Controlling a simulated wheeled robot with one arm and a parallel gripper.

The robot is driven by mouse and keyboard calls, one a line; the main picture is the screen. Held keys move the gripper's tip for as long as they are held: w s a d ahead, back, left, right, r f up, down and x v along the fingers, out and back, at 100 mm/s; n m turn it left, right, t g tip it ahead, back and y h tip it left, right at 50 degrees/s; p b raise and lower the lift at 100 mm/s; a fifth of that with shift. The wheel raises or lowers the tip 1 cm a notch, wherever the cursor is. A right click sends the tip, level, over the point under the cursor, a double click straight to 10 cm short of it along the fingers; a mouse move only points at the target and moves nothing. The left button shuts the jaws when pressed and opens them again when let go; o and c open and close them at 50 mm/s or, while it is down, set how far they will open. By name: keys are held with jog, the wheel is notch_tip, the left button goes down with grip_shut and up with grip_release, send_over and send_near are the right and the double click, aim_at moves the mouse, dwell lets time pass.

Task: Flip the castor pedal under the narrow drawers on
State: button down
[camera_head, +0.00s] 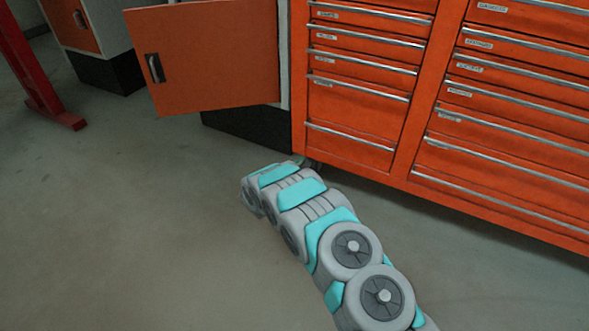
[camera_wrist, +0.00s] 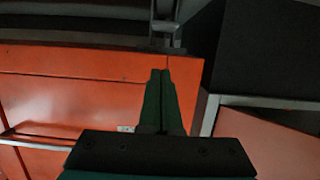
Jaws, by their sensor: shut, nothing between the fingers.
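The narrow drawers (camera_head: 355,95) are the left stack of the orange tool cabinet. Under their lower left corner a small dark castor (camera_head: 316,166) shows partly in the head view, beside my arm. In the wrist view, a grey metal castor bracket (camera_wrist: 166,27) shows at the top, in dim light beyond the cabinet's bottom edge. I cannot make out the pedal or its position clearly. My gripper (camera_wrist: 160,73) is shut and empty, its fingertips pointing toward the bracket and seen against the orange front. I cannot tell if they touch anything.
An open orange door (camera_head: 212,60) hangs left of the drawers, with a dark plinth (camera_head: 250,126) behind it. A red post with a foot (camera_head: 62,121) stands at the far left. Wide drawers (camera_head: 510,110) fill the right. The grey floor at left is clear.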

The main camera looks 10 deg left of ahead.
aim_at(303, 167)
jog(key=x, duration=0.3)
jog(key=shift+w+d, duration=0.1)
jog(key=shift+f+b, duration=0.45)
jog(key=shift+f, duration=1.5)
